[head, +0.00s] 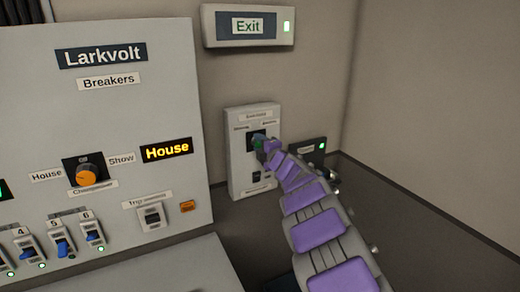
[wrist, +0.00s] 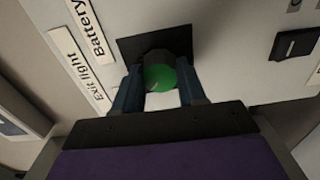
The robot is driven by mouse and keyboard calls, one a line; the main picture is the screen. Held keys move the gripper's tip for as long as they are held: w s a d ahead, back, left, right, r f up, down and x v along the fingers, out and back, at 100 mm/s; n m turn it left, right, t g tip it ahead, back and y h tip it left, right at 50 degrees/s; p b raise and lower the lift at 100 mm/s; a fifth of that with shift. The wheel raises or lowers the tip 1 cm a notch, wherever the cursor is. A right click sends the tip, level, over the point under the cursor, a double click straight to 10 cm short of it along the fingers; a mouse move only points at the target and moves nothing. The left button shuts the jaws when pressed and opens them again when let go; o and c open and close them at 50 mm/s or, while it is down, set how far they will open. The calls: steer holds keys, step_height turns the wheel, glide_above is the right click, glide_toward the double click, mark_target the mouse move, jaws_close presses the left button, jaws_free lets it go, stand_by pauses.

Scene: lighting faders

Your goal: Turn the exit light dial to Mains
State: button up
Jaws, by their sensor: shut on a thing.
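The exit light dial (wrist: 162,72) is a round knob with a green face on a dark square plate. In the wrist view the blue fingers of my gripper (wrist: 158,88) are closed on it from both sides. The "Exit light" label (wrist: 84,77) and the "Battery" label (wrist: 91,27) are at the left; no Mains label is readable. In the head view the dial sits on a pale wall box (head: 238,170), and my gripper (head: 262,143) hides most of it. I cannot tell which way the dial points.
A lit "Exit" sign (head: 248,26) hangs above the box. A dark switch (wrist: 298,43) is to the right of the dial in the wrist view. The large breaker panel (head: 120,120), with an orange changeover knob (head: 86,176) and blue switches, stands at the left.

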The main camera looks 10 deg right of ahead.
steer(key=shift+f, duration=0.35)
steer(key=o, duration=0.7)
steer(key=shift+a, duration=0.1)
steer(key=shift+c, duration=0.2)
steer(key=o, duration=0.4)
steer(key=shift+r, duration=0.2)
steer(key=shift+s, duration=0.15)
steer(key=p+v, duration=0.2)
steer(key=v, duration=1.5)
